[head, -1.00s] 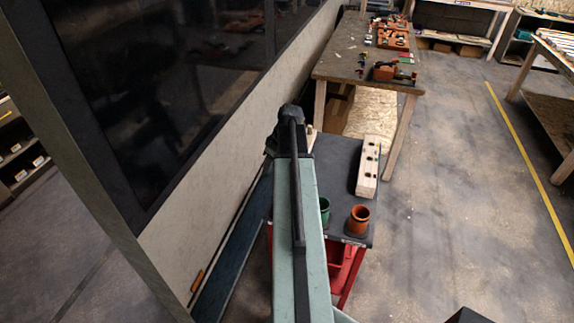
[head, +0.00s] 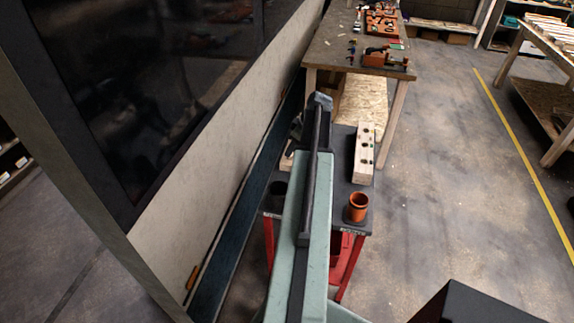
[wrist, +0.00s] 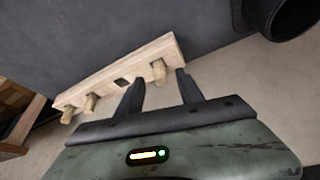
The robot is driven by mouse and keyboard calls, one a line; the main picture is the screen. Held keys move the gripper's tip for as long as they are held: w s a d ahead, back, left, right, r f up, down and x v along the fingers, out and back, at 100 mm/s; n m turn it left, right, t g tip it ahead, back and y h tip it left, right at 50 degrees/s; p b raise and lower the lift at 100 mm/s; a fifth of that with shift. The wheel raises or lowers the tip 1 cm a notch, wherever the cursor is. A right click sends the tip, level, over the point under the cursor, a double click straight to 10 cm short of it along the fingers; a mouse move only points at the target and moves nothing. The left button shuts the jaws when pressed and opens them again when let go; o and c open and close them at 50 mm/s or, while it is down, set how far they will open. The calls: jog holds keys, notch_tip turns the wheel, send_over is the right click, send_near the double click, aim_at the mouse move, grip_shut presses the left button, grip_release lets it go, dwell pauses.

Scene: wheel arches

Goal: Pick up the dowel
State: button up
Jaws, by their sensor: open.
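My gripper (wrist: 160,78) is open and empty. In the head view my arm hides most of the gripper and the dowels.
A dark-topped cart (head: 341,188) with red legs carries an orange cup (head: 357,208), a dark cup (head: 279,194) and a pale block with holes (head: 363,154). A dark cup (wrist: 285,14) shows upper right in the wrist view. A wall panel (head: 215,165) stands close left; open floor (head: 440,180) is right.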

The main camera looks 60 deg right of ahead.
jog(key=b+x, duration=0.2)
jog(key=x, duration=0.1)
jog(key=shift+w+d+f, duration=0.1)
jog(key=shift+f, duration=0.1)
jog(key=shift+r, duration=0.15)
grip_shut()
jog(key=shift+r+p, duration=0.15)
jog(key=shift+p, duration=0.15)
jog(key=shift+r+p, duration=0.3)
notch_tip(320, 180, up, 3)
jog(key=p, duration=0.3)
jog(key=shift+r, duration=0.2)
jog(key=s+d+p, duration=0.1)
jog(key=s+d, duration=0.3)
jog(key=s, duration=1.1)
jog(key=shift+s+d+r, duration=0.2)
jog(key=shift+d+r, duration=0.05)
jog(key=shift+r, duration=0.2)
